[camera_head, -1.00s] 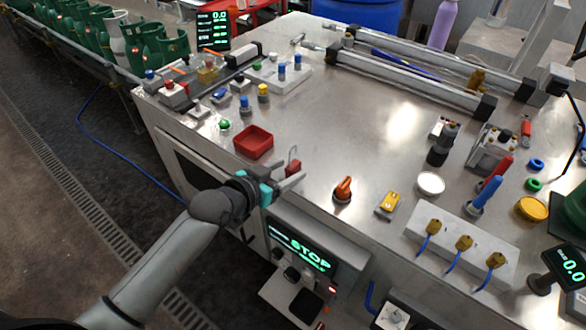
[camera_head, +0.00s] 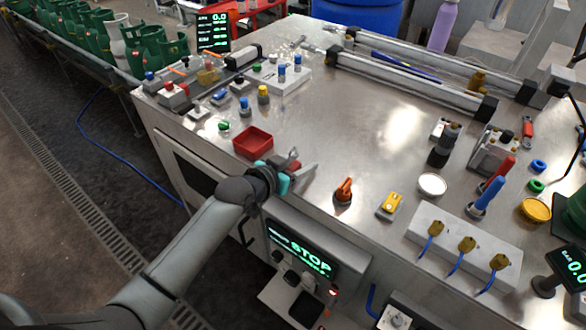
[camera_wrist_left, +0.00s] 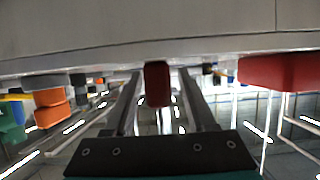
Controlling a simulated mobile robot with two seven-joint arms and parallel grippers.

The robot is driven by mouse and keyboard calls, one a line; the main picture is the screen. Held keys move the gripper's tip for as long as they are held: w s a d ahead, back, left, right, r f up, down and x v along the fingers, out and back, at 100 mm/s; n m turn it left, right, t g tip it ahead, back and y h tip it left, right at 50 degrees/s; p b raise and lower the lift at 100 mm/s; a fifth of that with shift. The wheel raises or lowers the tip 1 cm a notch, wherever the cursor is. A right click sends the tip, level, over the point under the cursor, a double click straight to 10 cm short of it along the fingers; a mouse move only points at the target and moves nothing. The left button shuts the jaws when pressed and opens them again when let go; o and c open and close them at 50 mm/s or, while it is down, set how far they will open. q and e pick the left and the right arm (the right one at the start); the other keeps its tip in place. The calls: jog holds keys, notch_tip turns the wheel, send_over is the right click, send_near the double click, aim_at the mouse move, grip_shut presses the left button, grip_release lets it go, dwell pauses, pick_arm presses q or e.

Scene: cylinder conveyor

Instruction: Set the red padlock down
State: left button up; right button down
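The red padlock (camera_head: 295,166) is near the front edge of the metal table, partly hidden by my left gripper (camera_head: 304,163). In the left wrist view, which looks upside down, the padlock (camera_wrist_left: 157,84) is a dark red block between the two fingers of my left gripper (camera_wrist_left: 161,76). The fingers are apart, with a visible gap on each side of the padlock. It appears to rest on or very close to the table top; the exact contact is unclear. My right gripper is not in view.
A red square tray (camera_head: 253,142) sits just left of the padlock; it also shows in the wrist view (camera_wrist_left: 283,70). An orange rotary knob (camera_head: 344,191) and a yellow switch (camera_head: 391,204) stand to the right. The table centre behind is clear.

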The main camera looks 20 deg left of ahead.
pick_arm(q)
grip_shut()
dwell(0.3)
jog(key=shift+r, duration=0.15)
